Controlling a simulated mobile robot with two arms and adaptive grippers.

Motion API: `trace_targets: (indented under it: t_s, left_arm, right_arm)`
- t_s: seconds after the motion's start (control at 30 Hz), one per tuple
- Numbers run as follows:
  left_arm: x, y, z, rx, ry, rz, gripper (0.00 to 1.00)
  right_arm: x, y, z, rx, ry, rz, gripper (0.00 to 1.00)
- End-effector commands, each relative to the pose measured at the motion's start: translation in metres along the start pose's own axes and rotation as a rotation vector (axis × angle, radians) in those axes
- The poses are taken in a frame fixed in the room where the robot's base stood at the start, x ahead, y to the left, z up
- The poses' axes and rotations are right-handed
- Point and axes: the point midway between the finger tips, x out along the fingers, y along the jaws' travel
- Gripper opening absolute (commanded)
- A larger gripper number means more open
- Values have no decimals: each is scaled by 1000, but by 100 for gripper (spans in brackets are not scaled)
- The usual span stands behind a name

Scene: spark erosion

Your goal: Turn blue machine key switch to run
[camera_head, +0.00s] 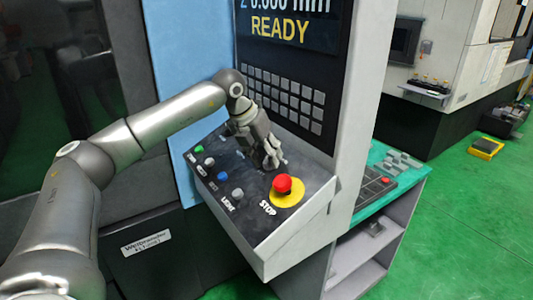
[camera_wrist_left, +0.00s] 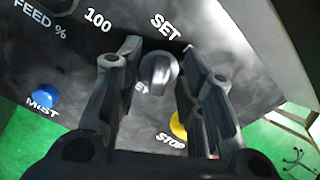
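The machine's sloped control panel (camera_head: 247,200) has a dark round knob (camera_wrist_left: 158,73), seen in the left wrist view below the word SET; it looks like the key switch. A second label beside it is mostly hidden. My left gripper (camera_head: 271,160) points down at the panel. In the left wrist view its two fingers (camera_wrist_left: 158,58) stand open on either side of the knob, with visible gaps. I cannot tell how far down around the knob they reach. In the head view the gripper hides the knob. My right gripper is not in view.
A red stop button (camera_head: 283,184) on a yellow disc sits right beside the gripper. Green, white, blue and grey buttons (camera_head: 223,176) line the panel's left side. A keypad and a READY screen (camera_head: 285,28) rise behind.

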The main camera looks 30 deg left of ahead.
Motion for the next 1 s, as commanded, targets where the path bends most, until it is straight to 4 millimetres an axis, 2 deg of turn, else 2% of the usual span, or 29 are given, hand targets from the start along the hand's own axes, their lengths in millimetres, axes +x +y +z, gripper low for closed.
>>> trace_targets:
  t_s: [0.17,0.43,0.77,1.0]
  left_arm:
    - [0,0,0,0,0,0,34]
    - [0,0,0,0,0,0,0]
    - [0,0,0,24,-1,-1,0]
    - [0,-1,0,139,-1,-2,0]
  right_arm:
    - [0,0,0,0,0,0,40]
    - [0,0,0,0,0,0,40]
    - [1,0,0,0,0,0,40]
    - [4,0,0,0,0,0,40]
